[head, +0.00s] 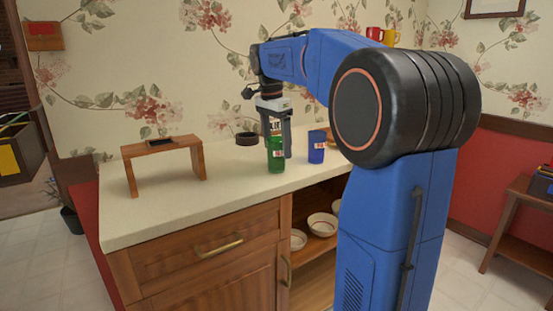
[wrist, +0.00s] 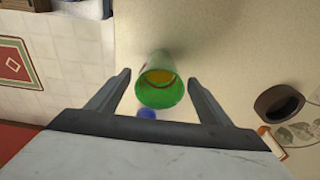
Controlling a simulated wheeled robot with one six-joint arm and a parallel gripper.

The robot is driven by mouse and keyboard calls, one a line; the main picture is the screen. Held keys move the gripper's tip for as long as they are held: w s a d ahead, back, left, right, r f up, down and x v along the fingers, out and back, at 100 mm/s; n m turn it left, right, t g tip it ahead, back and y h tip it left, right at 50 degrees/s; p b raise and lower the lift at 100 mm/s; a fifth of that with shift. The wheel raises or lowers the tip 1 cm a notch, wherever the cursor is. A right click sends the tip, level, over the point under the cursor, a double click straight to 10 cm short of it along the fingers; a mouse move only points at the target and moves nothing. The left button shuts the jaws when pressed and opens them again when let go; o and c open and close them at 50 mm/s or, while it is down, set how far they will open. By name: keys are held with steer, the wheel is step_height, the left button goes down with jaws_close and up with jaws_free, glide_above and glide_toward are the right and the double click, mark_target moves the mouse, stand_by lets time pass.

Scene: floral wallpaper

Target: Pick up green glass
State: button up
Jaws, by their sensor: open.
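The green glass (head: 276,154) stands upright on the pale countertop, near its front edge in the head view. In the wrist view the green glass (wrist: 160,88) shows its open rim, with something yellow visible inside. My gripper (head: 277,150) points down over the counter at the glass. In the wrist view my gripper (wrist: 165,80) is open, with one finger on each side of the glass and a visible gap to both. The head view does not clearly show how far down the fingers reach around it.
A blue glass (head: 316,146) stands close by on the right. A dark round bowl (head: 247,138) sits behind, near the wall. A small wooden stand (head: 163,148) is on the counter's left. Below, bowls (head: 322,224) sit on an open shelf. Counter space left of the green glass is clear.

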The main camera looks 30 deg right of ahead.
steer(key=shift+d+f, duration=0.1)
steer(key=shift+f, duration=1.3)
steer(key=c, duration=1.3)
steer(key=shift+r, duration=0.1)
